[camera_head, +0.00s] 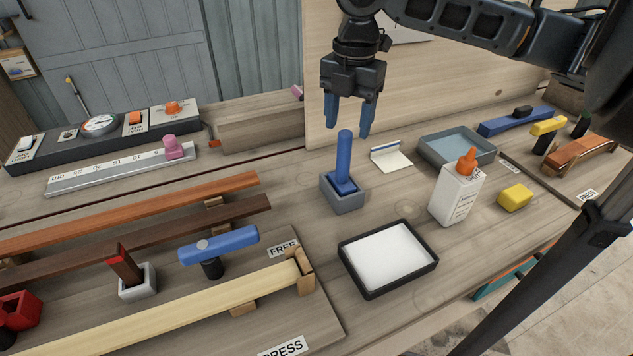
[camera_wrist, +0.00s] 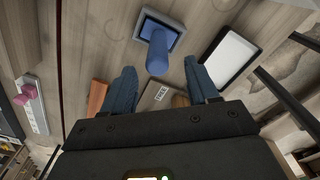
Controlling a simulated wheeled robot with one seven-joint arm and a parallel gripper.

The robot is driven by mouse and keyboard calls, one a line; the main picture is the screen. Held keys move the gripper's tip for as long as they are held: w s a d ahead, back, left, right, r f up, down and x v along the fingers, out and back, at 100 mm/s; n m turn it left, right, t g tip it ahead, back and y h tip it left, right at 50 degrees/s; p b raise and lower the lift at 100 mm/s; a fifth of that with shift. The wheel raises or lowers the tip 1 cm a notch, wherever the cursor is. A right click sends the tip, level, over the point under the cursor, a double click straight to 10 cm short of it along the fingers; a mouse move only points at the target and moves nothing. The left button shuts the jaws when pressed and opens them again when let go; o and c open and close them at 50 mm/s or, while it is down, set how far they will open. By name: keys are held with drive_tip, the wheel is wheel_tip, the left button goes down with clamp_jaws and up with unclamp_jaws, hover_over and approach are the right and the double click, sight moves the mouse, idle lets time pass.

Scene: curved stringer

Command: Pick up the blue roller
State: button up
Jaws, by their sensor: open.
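A blue upright cylinder (camera_head: 344,158) stands in a small grey square holder (camera_head: 345,203) near the middle of the bench, with a wider blue part at its foot. In the wrist view this blue cylinder (camera_wrist: 158,50) rises from the grey holder (camera_wrist: 175,22) toward the camera. A second blue cylinder (camera_head: 225,244) lies level on a short black stem near the FREE label; I cannot tell for sure which one is the roller. My gripper (camera_head: 349,127) points down over the upright one, open and empty. Its fingertips (camera_wrist: 161,70) appear on either side of the cylinder's top.
A black-rimmed white tray (camera_head: 431,266), a white bottle with orange nozzle (camera_head: 456,194) and a yellow block (camera_head: 515,197) stand to the right. A grey-blue tray (camera_head: 487,158) lies behind them. Long wooden strips (camera_head: 150,215) fill the left. A tall wooden panel (camera_head: 430,85) rises behind.

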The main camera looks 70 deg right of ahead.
sight(345, 152)
wheel_tip(345, 152, down, 2)
drive_tip(key=shift+f, duration=0.15)
drive_tip(key=shift+w+d+f+p, duration=0.1)
drive_tip(key=shift+d+f+p, duration=0.1)
drive_tip(key=shift+f, duration=1.2)
drive_tip(key=shift+w+d+f+p, duration=0.1)
drive_tip(key=shift+f+p, duration=0.1)
drive_tip(key=shift+f, duration=1.15)
drive_tip(key=shift+c, duration=0.2)
clamp_jaws()
